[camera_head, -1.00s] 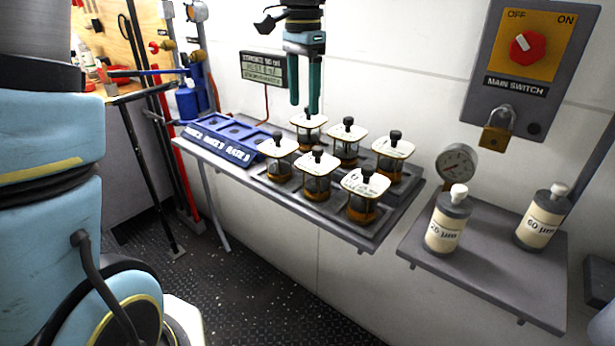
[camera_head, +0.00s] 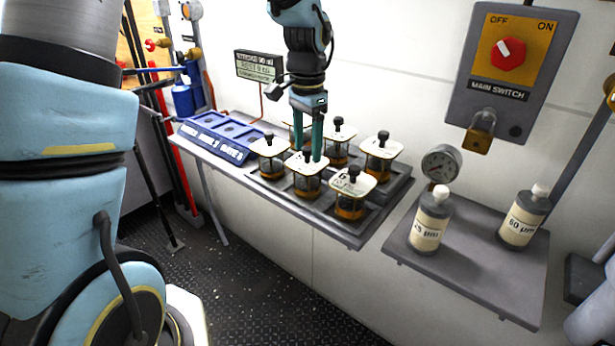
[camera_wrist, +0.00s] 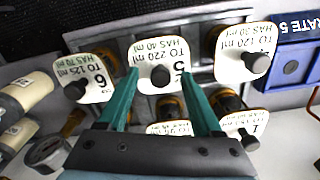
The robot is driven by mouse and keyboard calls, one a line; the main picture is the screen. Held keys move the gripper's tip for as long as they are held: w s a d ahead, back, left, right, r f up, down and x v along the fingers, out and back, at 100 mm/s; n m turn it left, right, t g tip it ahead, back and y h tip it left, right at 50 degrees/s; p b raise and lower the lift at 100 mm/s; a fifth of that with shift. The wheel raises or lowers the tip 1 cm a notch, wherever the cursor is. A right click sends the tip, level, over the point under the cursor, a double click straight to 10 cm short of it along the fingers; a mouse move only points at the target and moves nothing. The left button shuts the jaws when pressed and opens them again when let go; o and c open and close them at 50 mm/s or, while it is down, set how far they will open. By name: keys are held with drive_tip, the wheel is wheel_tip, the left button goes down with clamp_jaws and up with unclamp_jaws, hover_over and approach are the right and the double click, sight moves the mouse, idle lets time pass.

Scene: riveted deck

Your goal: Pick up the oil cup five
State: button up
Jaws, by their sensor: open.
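Oil cup five (camera_head: 306,183) is the middle cup of the front row, a clear cup of amber oil with a cream lid and dark knob. My gripper (camera_head: 307,156) is open above the cup, pointing down. In the wrist view its teal fingers (camera_wrist: 160,74) lie on either side of the lid's knob. I cannot tell whether they touch the lid. The back-left cup is partly hidden behind the fingers.
Cup six (camera_head: 351,185) stands close on the right and another cup (camera_head: 268,148) close on the left. More cups stand behind on the grey tray (camera_head: 375,212). A blue crate rack (camera_head: 215,138) is at left. Two bottles (camera_head: 430,222) and a gauge (camera_head: 440,163) are at right.

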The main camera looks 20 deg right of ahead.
clamp_jaws()
idle(0.4)
idle(0.9)
